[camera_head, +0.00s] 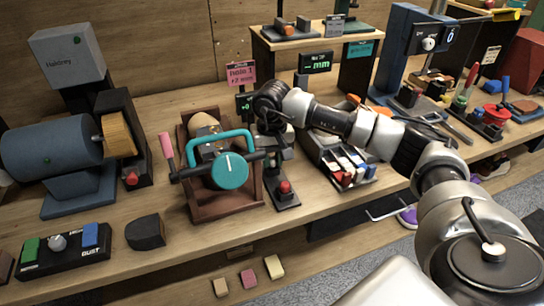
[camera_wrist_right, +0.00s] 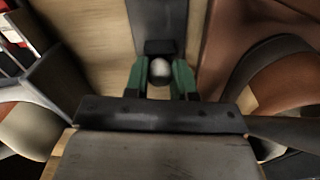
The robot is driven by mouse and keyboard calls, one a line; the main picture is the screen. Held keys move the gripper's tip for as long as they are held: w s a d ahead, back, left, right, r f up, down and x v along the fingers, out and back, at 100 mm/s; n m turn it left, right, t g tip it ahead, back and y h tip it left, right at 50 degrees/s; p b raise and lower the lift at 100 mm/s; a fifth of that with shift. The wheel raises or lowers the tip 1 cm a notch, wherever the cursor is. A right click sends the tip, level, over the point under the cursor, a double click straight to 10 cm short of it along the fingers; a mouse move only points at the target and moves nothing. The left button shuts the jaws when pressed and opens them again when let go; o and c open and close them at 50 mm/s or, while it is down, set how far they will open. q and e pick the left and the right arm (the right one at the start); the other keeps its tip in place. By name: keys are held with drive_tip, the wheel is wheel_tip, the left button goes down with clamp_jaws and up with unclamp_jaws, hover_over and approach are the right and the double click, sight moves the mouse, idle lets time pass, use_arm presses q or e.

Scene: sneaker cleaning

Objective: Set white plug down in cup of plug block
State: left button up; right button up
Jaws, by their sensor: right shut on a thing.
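My right gripper (camera_wrist_right: 160,80) is shut on the white plug (camera_wrist_right: 160,70), whose pale rounded end shows between the green fingers in the wrist view. A small dark block (camera_wrist_right: 158,46) lies just beyond the fingertips, on a long dark base (camera_wrist_right: 158,18). It may be the plug block; its cup is not clearly seen, and I cannot tell whether the plug touches it. In the head view the right gripper (camera_head: 272,106) is over the dark stand with a red knob (camera_head: 284,187), beside the brown rack; plug and fingertips cannot be made out there. My left gripper is out of view.
The brown rack (camera_head: 226,204) with a teal clamp and dial (camera_head: 229,170) stands close on the left. A tray of red, white and blue pieces (camera_head: 345,165) is close on the right. A pink sign (camera_head: 241,74) and green display stand behind.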

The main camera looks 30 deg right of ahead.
sight(272, 158)
drive_tip(key=shift+f, duration=0.4)
drive_tip(key=o, duration=1)
drive_tip(key=shift+c, duration=0.2)
drive_tip(key=shift+r, duration=0.1)
wheel_tip(272, 158, up, 11)
drive_tip(key=shift+b, duration=0.4)
drive_tip(key=shift+f, duration=0.2)
